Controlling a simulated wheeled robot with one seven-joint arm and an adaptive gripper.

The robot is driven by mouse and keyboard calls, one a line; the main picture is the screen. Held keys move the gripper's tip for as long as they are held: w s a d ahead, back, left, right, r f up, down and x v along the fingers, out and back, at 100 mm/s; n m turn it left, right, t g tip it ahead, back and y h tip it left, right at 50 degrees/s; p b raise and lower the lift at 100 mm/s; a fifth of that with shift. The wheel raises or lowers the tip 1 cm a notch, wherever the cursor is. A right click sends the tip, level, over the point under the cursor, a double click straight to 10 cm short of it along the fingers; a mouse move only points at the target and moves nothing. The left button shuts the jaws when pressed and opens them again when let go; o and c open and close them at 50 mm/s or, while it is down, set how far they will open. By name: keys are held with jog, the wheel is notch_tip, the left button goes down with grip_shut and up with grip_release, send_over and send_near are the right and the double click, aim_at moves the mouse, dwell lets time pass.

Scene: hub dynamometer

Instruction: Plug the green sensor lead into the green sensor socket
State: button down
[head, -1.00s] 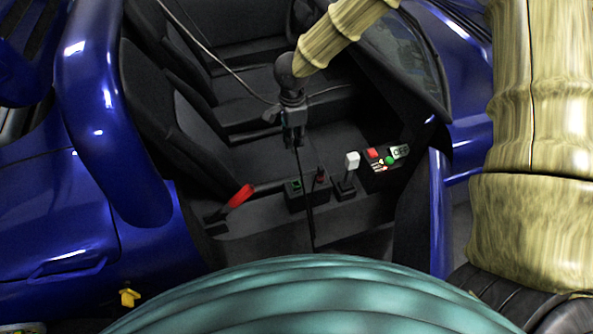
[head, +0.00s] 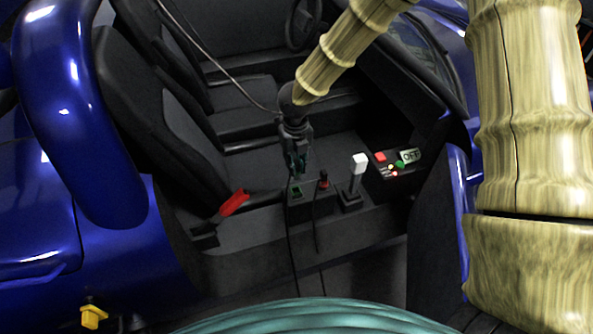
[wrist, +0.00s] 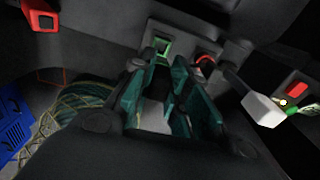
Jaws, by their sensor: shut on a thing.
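My gripper (head: 296,165) is low over the console between the seats, pointing down and shut on the green sensor lead. The lead's plug is mostly hidden between the fingers. Its thin dark cable (head: 291,255) hangs down the console's front side. The green sensor socket (head: 296,194) is a green-marked square in a small dark block, just below the fingertips. In the wrist view, the socket (wrist: 161,46) shows just beyond the tips of my gripper (wrist: 166,68). I cannot tell whether the plug touches the socket.
A red-topped piece (head: 323,181) with a cable stands right of the socket. A white-topped lever (head: 359,163) and a button panel with an OFF sign (head: 411,156) are further right. Seats (head: 165,140) stand behind.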

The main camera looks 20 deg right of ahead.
jog(key=shift+f, duration=0.25)
jog(key=shift+f, duration=0.1)
jog(key=shift+f+b, duration=2.55)
jog(key=shift+b, duration=0.15)
jog(key=shift+w+p, duration=0.15)
jog(key=shift+p, duration=0.4)
jog(key=shift+f, duration=1.35)
jog(key=c, duration=1.3)
grip_release()
jog(key=shift+r, duration=0.15)
notch_tip(320, 180, up, 12)
jog(key=shift+f, duration=0.1)
